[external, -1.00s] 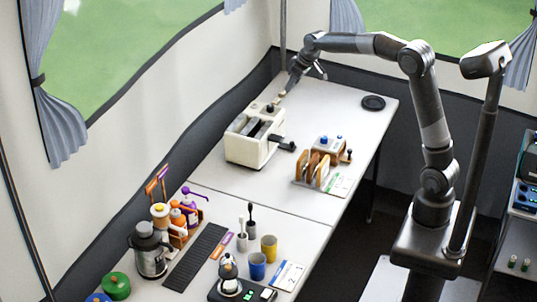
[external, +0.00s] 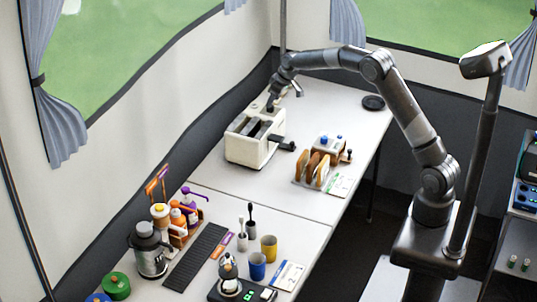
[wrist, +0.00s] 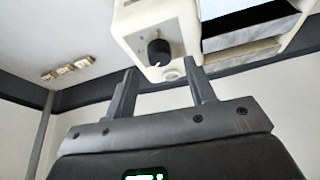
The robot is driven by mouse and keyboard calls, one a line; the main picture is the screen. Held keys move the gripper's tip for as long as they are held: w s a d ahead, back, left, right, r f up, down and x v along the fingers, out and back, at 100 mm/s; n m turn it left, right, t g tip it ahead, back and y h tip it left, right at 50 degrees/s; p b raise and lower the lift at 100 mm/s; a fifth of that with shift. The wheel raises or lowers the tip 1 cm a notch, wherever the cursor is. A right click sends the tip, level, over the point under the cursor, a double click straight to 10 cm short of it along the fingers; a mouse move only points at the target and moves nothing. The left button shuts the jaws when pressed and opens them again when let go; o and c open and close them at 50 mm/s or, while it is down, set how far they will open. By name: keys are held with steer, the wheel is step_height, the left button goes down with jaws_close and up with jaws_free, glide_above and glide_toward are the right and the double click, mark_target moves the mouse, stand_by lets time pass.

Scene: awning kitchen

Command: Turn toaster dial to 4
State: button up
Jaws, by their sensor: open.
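The cream toaster (external: 246,149) stands on the far half of the white table, with two slots on top and a dark lever at its right side. In the wrist view the toaster (wrist: 140,22) shows its end face with a round black dial (wrist: 158,52). A small white mark shows at the dial's lower edge; the scale is too small to read. My gripper (external: 271,105) is at the toaster's far end. In the wrist view my gripper (wrist: 162,80) is open and empty, its two fingers pointing towards the dial, which lies between and beyond the tips, seemingly apart from them.
A rack with brown slices (external: 312,170) stands right of the toaster. A black round disc (external: 373,103) lies at the far right corner. Bottles, cups (external: 269,248) and a flask (external: 148,252) fill the near table. The wall runs close on the left.

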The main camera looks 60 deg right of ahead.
steer(key=shift+x, duration=1.6)
steer(key=c, duration=1)
steer(key=shift+a, duration=0.1)
